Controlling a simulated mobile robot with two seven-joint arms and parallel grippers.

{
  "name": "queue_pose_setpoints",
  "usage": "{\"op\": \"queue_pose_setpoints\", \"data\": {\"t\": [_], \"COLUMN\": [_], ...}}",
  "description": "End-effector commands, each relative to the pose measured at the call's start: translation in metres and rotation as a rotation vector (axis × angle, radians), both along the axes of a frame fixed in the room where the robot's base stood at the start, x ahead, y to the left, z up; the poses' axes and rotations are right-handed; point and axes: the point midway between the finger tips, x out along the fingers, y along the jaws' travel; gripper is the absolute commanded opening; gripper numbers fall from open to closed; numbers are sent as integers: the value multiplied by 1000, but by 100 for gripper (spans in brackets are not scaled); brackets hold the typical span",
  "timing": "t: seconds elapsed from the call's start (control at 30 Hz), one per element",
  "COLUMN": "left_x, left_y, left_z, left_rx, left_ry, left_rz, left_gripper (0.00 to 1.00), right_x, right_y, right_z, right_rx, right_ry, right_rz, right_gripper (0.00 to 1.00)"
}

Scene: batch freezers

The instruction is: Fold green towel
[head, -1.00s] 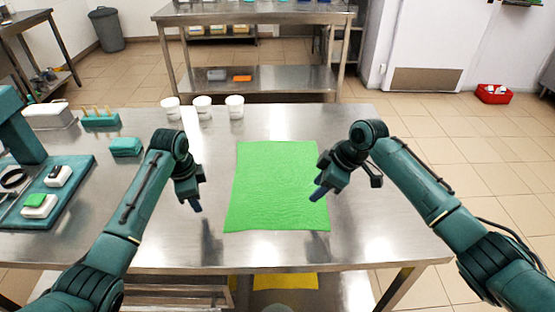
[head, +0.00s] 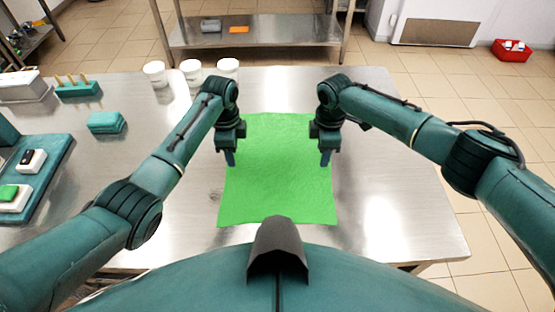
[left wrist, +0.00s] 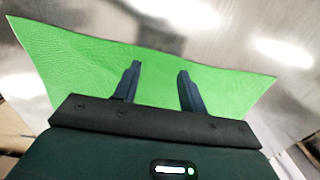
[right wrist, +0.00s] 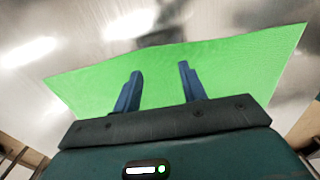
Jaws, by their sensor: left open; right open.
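The green towel (head: 276,185) lies flat and spread out on the steel table, roughly rectangular. My left gripper (head: 229,160) is over the towel's left edge in the head view, pointing down. My right gripper (head: 326,159) is over its right edge, also pointing down. In the left wrist view the left fingers (left wrist: 157,80) are apart with towel behind them and nothing between them. In the right wrist view the right fingers (right wrist: 160,80) are likewise apart and empty over the towel. Whether the fingertips touch the cloth I cannot tell. The grippers hide small parts of the towel's side edges.
The steel table (head: 390,200) is bare to the right of the towel. White cups (head: 191,72) stand at the back left. A teal block (head: 106,122), a teal holder with pegs (head: 78,88) and a teal tray (head: 45,180) are on the left.

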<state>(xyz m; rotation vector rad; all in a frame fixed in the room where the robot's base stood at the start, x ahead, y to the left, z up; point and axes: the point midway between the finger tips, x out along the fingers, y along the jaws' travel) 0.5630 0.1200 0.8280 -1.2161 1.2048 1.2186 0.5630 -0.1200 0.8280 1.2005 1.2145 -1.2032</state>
Motion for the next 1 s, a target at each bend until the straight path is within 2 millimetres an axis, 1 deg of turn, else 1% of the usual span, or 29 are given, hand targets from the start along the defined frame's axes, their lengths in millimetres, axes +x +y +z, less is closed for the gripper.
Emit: {"op": "queue_pose_setpoints", "data": {"t": [0.03, 0.17, 0.63, 1.0], "left_x": [0, 0, 0, 0], "left_y": [0, 0, 0, 0], "left_z": [-5, -12, -18, -17], "left_rx": [0, 0, -1, 0], "left_ry": [1, 0, -1, 0], "left_rz": [0, -1, 0, 0], "left_gripper": [42, 42, 41, 26], "right_x": [0, 0, 0, 0], "right_y": [1, 0, 0, 0], "right_z": [-5, -13, -18, -18], "right_rx": [0, 0, 0, 0], "right_ry": [1, 0, -1, 0], "right_rz": [0, 0, 0, 0], "right_gripper": [42, 42, 41, 26]}}
